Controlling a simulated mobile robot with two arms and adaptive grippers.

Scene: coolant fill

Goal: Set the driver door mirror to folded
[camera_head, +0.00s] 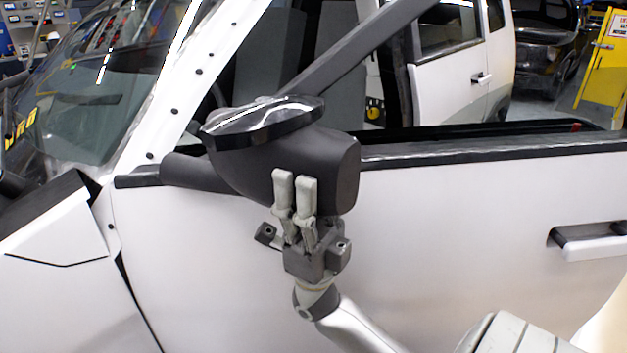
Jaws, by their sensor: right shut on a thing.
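The driver door mirror (235,165) is a dark grey housing with a glossy black top cap. It stands out from the white door (430,230) on a dark arm at its left, near the front corner of the window. My right gripper (294,180) comes up from below, and its two light grey fingers lie against the near face of the housing. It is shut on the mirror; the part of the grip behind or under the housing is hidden. The mirror glass is not visible. My left gripper is not in view.
The door handle (590,245) sits at the right on the white door. The windshield (85,100) and its white pillar are at the left. A dark window sill (480,150) runs right from the mirror. A yellow cabinet (607,70) stands in the far right background.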

